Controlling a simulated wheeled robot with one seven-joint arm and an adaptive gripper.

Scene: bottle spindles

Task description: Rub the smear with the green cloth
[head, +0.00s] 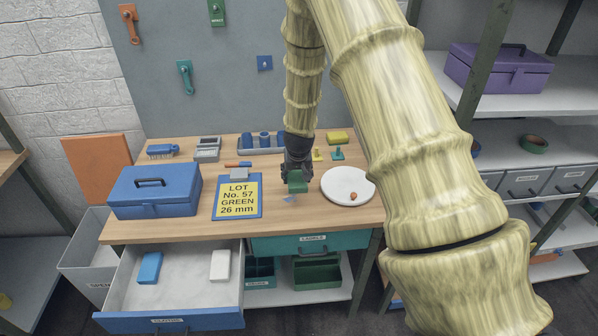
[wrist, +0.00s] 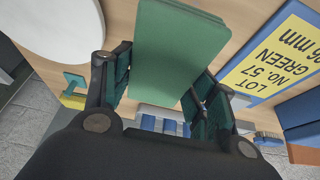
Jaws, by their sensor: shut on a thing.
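My gripper (head: 296,172) is shut on the green cloth (head: 298,184), a thick folded pad, over the front part of the workbench. In the wrist view the cloth (wrist: 175,50) sits between the two dark fingers (wrist: 160,88) and sticks out beyond them. A small pale blue patch (head: 286,205), which looks like the smear, shows on the wood near the bench's front edge, just below and left of the cloth. Whether the cloth touches the bench top is hard to tell.
A white round plate (head: 340,178) with a small brown object lies right of the cloth. A blue clipboard with a yellow lot card (head: 238,197) and a blue toolbox (head: 153,192) stand left. An open drawer (head: 190,315) juts out below, holding blue and white blocks.

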